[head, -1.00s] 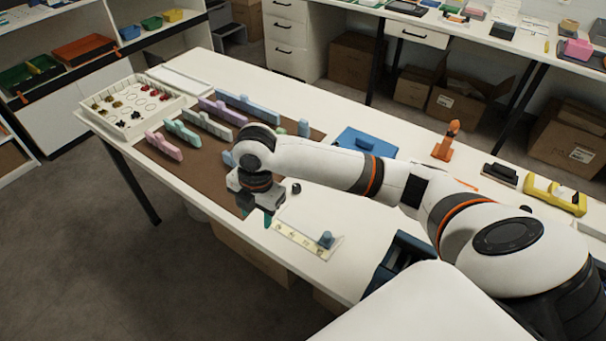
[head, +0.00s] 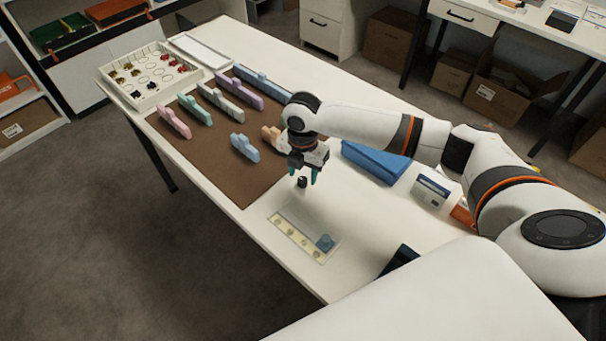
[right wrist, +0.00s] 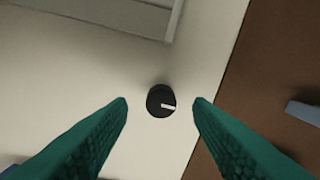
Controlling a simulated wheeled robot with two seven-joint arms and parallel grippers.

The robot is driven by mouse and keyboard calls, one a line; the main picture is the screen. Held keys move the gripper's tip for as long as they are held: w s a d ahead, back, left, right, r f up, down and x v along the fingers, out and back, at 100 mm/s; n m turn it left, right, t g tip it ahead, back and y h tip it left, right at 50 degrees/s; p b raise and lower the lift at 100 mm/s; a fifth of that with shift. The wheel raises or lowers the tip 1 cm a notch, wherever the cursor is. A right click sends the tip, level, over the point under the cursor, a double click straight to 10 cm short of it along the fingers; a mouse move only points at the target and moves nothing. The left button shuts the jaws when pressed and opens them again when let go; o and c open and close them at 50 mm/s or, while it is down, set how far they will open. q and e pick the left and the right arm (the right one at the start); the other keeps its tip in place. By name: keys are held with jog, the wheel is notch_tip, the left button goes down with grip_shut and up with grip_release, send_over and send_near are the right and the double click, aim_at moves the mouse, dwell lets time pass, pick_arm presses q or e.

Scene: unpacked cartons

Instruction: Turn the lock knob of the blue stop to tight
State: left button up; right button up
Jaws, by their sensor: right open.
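A black round knob (head: 302,182) with a white pointer mark stands on the white table. In the right wrist view the knob (right wrist: 160,101) lies between my fingertips, its mark pointing right. My right gripper (head: 303,173) is open, teal fingers pointing down over the knob, one on each side with gaps; it also shows in the right wrist view (right wrist: 160,103). Any link between knob and block cannot be seen. My left gripper is not in view.
A brown mat (head: 225,165) with several coloured blocks lies left of the knob. A blue box (head: 375,160) lies behind, right of the gripper. A white sorting tray (head: 150,75) stands at the far left. The table's front edge is close to the strip.

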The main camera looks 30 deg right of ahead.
jog(key=shift+a+f, duration=0.1)
jog(key=shift+f, duration=0.9)
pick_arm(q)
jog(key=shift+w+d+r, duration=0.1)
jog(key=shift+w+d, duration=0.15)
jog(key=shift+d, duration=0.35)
pick_arm(e)
jog(key=shift+f, duration=0.1)
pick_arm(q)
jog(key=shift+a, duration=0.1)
